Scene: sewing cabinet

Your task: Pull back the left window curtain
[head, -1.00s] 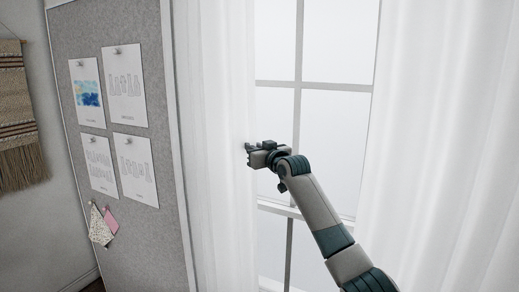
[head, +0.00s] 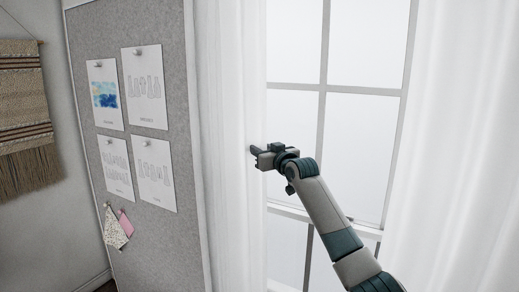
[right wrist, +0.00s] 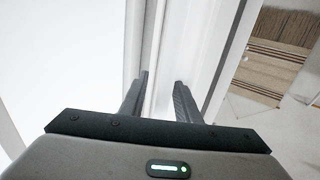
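The left window curtain (head: 230,90) is white and sheer. In the head view it hangs in a narrow band between the pinboard and the bare glass. My right gripper (head: 253,151) is at the curtain's right edge, around mid-height, with its fingertips against or just in front of the cloth. In the right wrist view the two dark fingers of my right gripper (right wrist: 160,85) stand apart, with white surfaces between and beyond them. I cannot tell whether cloth lies between them. My left gripper is not in view.
The window (head: 350,130) with its grey bars is behind my right arm. The right curtain (head: 460,130) hangs at the right. A grey pinboard (head: 165,50) with several papers stands left of the curtain. A woven hanging (head: 25,110) is at the far left, also seen in the wrist view.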

